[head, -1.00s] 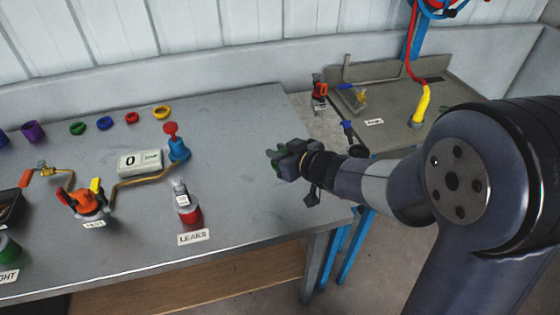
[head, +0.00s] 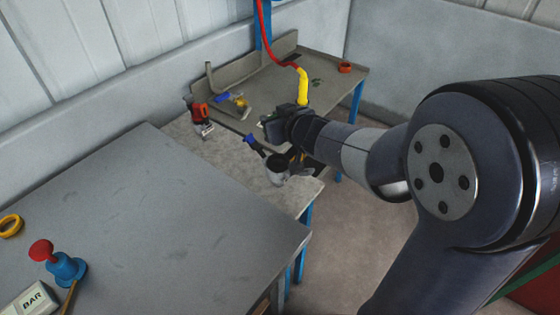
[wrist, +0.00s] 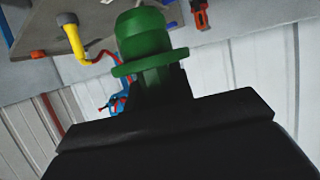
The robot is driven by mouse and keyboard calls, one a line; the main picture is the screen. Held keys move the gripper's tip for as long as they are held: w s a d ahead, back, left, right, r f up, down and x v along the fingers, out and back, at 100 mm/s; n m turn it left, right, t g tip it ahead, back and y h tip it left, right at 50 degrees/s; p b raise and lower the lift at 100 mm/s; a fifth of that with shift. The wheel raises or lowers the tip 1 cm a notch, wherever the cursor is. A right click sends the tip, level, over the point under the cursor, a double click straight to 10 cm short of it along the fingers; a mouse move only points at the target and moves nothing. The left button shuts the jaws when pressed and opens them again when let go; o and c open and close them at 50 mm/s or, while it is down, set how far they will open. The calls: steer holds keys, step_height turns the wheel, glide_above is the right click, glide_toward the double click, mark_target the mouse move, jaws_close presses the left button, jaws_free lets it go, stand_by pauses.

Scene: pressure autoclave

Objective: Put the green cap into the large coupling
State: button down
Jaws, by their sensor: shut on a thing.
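The green cap (wrist: 146,45) shows large in the wrist view, with a wide flange below a narrower rounded end. My gripper (wrist: 162,82) is shut on it, below the flange. In the head view my gripper (head: 268,126) is in front of the far bench, and the cap is mostly hidden there. A yellow fitting (head: 303,86) on the red hose stands beyond the gripper; it also shows in the wrist view (wrist: 73,40). A grey cup-shaped piece (head: 277,171) with a dark opening is below the gripper in the head view. I cannot tell which piece is the large coupling.
A red-and-black tool (head: 200,118) and a blue-and-yellow part (head: 233,102) are left of the gripper.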

step_height(320, 180, down, 10)
steer(key=b, duration=0.5)
steer(key=shift+d+r+b, duration=0.1)
steer(key=shift+r+b, duration=0.05)
steer(key=shift+b, duration=0.25)
steer(key=shift+f, duration=0.35)
steer(key=c, duration=1.2)
jaws_free()
steer(key=shift+c, duration=0.2)
steer(key=shift+r, duration=0.1)
